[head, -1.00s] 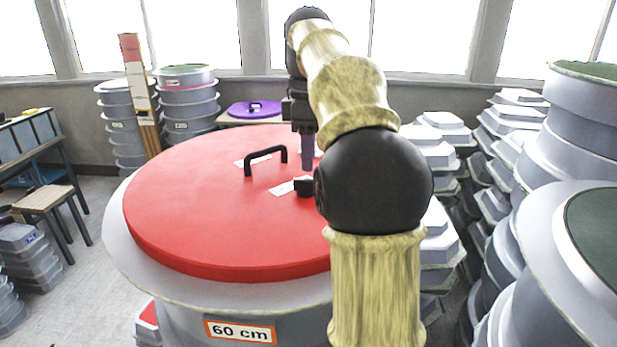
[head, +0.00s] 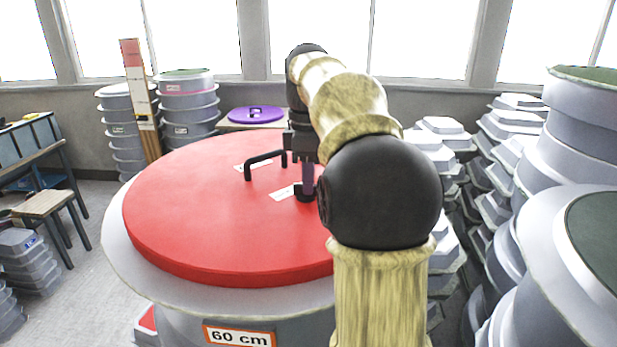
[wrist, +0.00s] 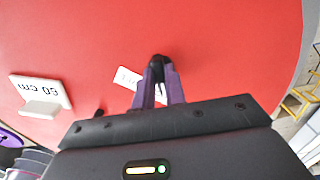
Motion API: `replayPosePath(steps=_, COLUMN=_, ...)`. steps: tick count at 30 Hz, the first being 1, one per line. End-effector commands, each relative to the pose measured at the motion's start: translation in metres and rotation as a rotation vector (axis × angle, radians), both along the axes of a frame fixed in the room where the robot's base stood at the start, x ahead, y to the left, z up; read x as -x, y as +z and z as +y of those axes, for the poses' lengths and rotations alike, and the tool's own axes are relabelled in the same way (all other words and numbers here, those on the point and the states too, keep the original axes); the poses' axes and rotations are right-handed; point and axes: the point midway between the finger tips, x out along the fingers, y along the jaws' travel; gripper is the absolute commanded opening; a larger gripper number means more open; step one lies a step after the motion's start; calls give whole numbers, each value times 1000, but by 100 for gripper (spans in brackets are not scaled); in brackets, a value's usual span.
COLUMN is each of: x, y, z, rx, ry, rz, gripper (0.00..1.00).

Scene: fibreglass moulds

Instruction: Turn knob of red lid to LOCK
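The red lid (head: 200,220) lies flat on a large round grey mould. A black arched handle (head: 265,162) stands on it, with a small black knob (head: 305,195) to its right. White labels (head: 282,193) lie beside the handle and knob; their writing is too small to read. My gripper (head: 307,182) points down at the knob. In the wrist view its purple fingers (wrist: 157,75) meet the sides of the black knob (wrist: 157,62), with no red seen between the tips. They look shut on it. The gripper partly hides the knob, so its turned position is unclear.
The mould bears a "60 cm" label (head: 239,337). Stacked grey moulds (head: 545,235) crowd the right side. A purple lid (head: 256,114) and more stacks (head: 188,105) stand behind. A stool (head: 45,205) is at the left, with some clear floor near it.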

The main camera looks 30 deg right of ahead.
Motion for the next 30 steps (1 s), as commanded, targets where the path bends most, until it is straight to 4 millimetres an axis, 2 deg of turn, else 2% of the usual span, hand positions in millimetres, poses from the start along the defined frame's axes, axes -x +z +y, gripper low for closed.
replayPosePath(steps=17, x=0, y=0, z=0, rx=1, ry=-88, rz=-1, gripper=0)
replayPosePath(steps=18, x=0, y=0, z=0, rx=1, ry=-88, rz=-1, gripper=18)
replayPosePath(steps=21, x=0, y=0, z=0, rx=1, ry=-88, rz=-1, gripper=35)
replayPosePath(steps=30, x=0, y=1, z=0, rx=1, ry=-88, rz=-1, gripper=35)
